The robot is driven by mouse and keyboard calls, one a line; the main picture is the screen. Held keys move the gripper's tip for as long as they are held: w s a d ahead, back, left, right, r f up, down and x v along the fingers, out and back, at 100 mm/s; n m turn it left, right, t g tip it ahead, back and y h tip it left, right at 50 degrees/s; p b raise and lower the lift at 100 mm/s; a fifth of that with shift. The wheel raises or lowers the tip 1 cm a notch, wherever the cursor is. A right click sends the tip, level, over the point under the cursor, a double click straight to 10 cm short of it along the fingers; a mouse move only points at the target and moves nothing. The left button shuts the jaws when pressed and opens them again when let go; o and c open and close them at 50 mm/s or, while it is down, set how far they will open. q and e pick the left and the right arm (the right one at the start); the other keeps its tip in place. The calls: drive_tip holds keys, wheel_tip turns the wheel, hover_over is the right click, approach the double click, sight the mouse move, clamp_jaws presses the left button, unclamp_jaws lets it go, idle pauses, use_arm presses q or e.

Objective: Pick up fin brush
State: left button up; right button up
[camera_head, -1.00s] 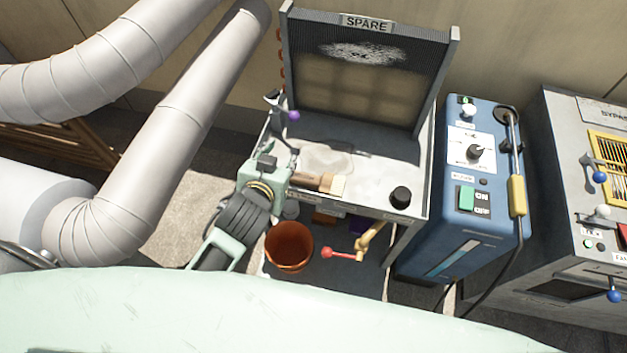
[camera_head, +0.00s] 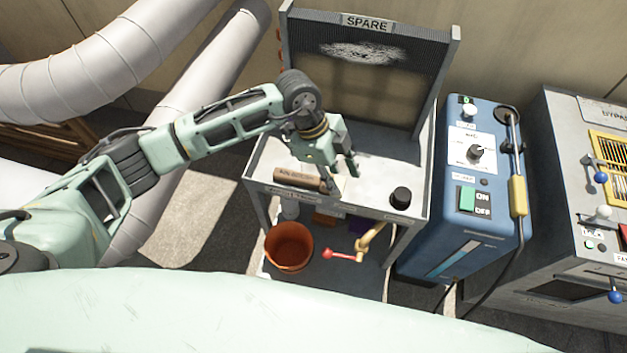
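The fin brush lies on the bench top (camera_head: 395,172) near its front edge. Its brown wooden handle (camera_head: 298,178) points left, and its pale bristle end shows only partly beneath my gripper. My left gripper (camera_head: 340,174) hangs over the bristle end, pointing down, with its fingers apart. Nothing shows between the fingers. I cannot tell whether a finger touches the brush. My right gripper is not in view.
A finned panel marked SPARE (camera_head: 365,75) stands at the back of the bench. A black knob (camera_head: 400,197) is at the front right. A blue machine (camera_head: 465,220) stands right.

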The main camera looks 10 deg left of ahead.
sight(300, 176)
use_arm(q)
drive_tip(key=w+a+y, duration=0.1)
drive_tip(key=a, duration=0.2)
drive_tip(key=w+a+n+y, duration=0.1)
drive_tip(key=a+y, duration=0.1)
drive_tip(key=a, duration=0.1)
drive_tip(key=w+a+n+y, duration=0.1)
drive_tip(key=a, duration=0.2)
drive_tip(key=shift+a+f+t, duration=0.2)
drive_tip(key=shift+a+t, duration=0.1)
drive_tip(key=shift+a, duration=0.05)
wheel_tip(300, 176, down, 6)
drive_tip(key=shift+w+a+f+p, duration=0.1)
drive_tip(key=shift+a+f+p, duration=0.1)
drive_tip(key=shift+p, duration=0.2)
drive_tip(key=shift+f, duration=0.5)
drive_tip(key=shift+d, duration=0.1)
clamp_jaws()
